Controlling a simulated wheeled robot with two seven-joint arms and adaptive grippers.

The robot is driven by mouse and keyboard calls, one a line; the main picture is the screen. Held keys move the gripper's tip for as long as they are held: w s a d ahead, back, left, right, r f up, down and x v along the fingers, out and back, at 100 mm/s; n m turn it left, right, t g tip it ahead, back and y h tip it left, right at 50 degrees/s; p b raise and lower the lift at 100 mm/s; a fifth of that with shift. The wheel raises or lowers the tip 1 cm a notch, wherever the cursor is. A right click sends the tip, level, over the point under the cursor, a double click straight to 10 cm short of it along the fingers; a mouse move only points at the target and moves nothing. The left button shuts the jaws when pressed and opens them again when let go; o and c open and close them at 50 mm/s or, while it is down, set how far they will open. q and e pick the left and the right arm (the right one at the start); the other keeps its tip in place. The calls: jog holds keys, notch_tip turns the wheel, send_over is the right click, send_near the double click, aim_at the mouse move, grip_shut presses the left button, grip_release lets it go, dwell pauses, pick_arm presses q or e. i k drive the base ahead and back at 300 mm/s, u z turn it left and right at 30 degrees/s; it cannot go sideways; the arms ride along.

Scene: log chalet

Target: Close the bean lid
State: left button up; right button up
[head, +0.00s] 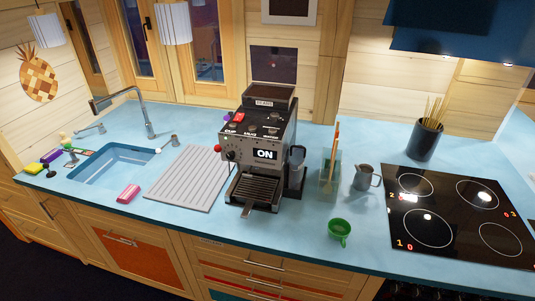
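The coffee machine (264,155) stands on the blue counter in the middle of the head view, with a lit "ON" display. Its bean hopper (265,103), with a small label on its front, is on top and looks dark brown inside. A dark, see-through panel (273,65) rises upright directly above the hopper's back edge. It matches the hopper's width and looks like the bean lid standing open. Its hinge is too small to make out. Neither of my grippers is in view.
A grey jug (365,178), a clear holder (330,174) and the black hob (459,214) are to the right. A ribbed drainer (188,178) and sink (113,164) lie left.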

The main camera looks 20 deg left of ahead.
aim_at(269, 64)
jog(key=u, duration=2.1)
jog(key=i, duration=2.05)
jog(key=z, duration=2.95)
